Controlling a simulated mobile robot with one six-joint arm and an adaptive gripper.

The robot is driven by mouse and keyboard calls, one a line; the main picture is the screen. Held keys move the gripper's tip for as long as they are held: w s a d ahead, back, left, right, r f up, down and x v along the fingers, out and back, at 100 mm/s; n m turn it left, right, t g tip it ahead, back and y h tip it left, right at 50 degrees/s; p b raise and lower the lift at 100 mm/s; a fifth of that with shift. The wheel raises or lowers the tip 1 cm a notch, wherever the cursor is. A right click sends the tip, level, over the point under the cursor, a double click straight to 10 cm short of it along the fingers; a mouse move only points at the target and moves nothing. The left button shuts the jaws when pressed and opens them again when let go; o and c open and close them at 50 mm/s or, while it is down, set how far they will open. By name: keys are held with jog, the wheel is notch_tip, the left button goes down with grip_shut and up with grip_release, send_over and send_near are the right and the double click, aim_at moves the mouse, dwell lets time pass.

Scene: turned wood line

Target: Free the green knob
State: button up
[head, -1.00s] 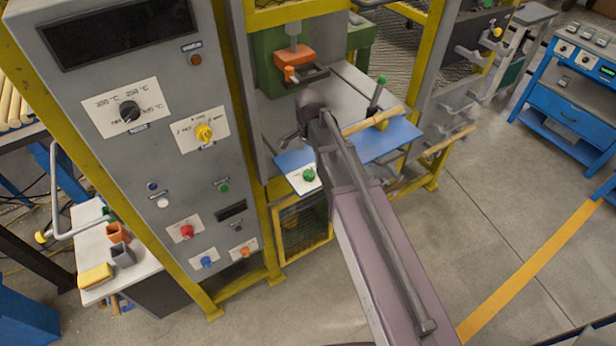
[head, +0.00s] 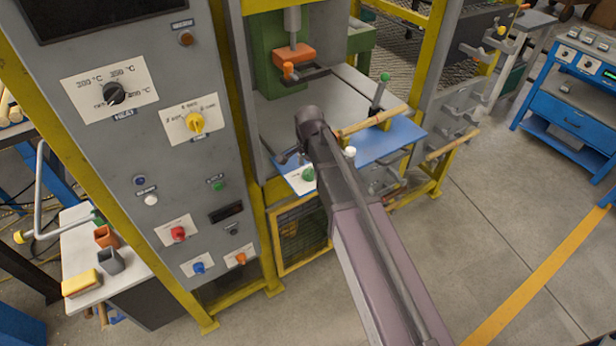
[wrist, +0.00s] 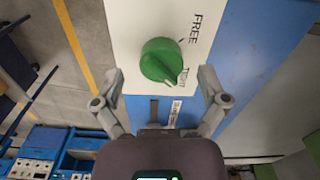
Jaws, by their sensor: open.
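The green knob (head: 308,174) sits on a white plate (head: 296,184) at the front of the blue panel, beside my arm in the head view. In the wrist view the green knob (wrist: 161,60) is close, with the word FREE above right of it and a second, partly readable label at its lower right. My gripper (wrist: 161,76) is open, one finger on each side of the knob's lower part. I see no clear contact. In the head view my arm hides most of the gripper.
A wooden rod (head: 372,121) lies across the blue panel (head: 385,143), near a green-topped lever (head: 380,92). A white ball-shaped knob (head: 350,152) shows beside my arm. The grey control cabinet (head: 130,160) stands left. Open floor lies to the right.

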jog(key=shift+f+b, duration=0.5)
jog(key=shift+f, duration=0.25)
jog(key=c, duration=1.1)
